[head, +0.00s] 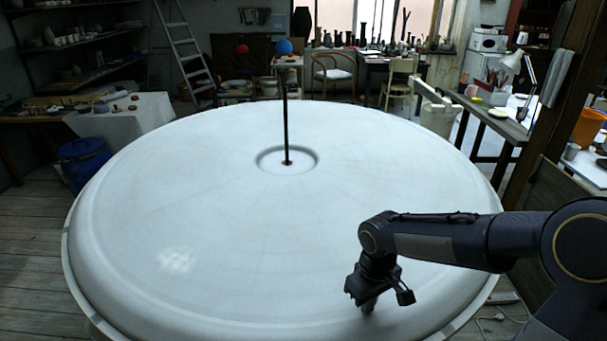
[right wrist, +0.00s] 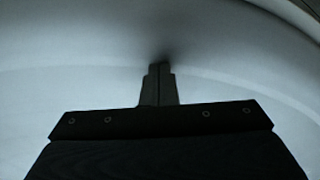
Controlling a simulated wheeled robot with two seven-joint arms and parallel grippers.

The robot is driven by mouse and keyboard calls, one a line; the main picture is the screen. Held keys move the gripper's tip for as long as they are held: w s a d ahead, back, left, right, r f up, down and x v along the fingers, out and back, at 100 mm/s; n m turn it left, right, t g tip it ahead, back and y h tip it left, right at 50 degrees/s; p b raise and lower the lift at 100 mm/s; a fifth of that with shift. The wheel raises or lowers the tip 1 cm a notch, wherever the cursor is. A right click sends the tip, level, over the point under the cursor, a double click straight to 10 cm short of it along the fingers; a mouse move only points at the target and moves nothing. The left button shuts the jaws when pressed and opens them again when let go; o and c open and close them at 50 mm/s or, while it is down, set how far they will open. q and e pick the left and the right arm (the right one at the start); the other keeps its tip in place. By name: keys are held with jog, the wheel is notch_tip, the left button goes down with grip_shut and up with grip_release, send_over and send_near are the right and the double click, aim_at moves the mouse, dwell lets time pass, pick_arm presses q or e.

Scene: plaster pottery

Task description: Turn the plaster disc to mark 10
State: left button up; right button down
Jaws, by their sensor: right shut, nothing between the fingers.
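The plaster disc (head: 200,220) is large, white and round, and it fills the middle of the head view. A dark upright rod (head: 286,125) stands in a ringed hollow at its centre. My right gripper (head: 368,307) points down at the disc's near right part, close to the rim. In the right wrist view its shut fingers (right wrist: 159,72) are at the white surface (right wrist: 60,75), with a dark shadow at the tips. I cannot tell for sure whether they touch it. No numbered marks are readable. My left gripper is not in view.
A blue barrel (head: 84,163) stands left of the disc, and a stepladder (head: 185,50) is behind it. A workbench (head: 500,122) with a lamp is at the right, near a dark wooden post (head: 545,95). Cables lie on the floor at the lower right. The disc's top is otherwise clear.

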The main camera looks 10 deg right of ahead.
aim_at(329, 322)
jog(key=shift+s+f, duration=0.1)
jog(key=shift+f, duration=0.05)
jog(key=shift+s+a+f+b, duration=0.15)
jog(key=shift+a+b, duration=0.25)
jog(key=shift+a, duration=0.75)
jog(key=shift+a+b, duration=0.45)
jog(key=shift+a, duration=2.8)
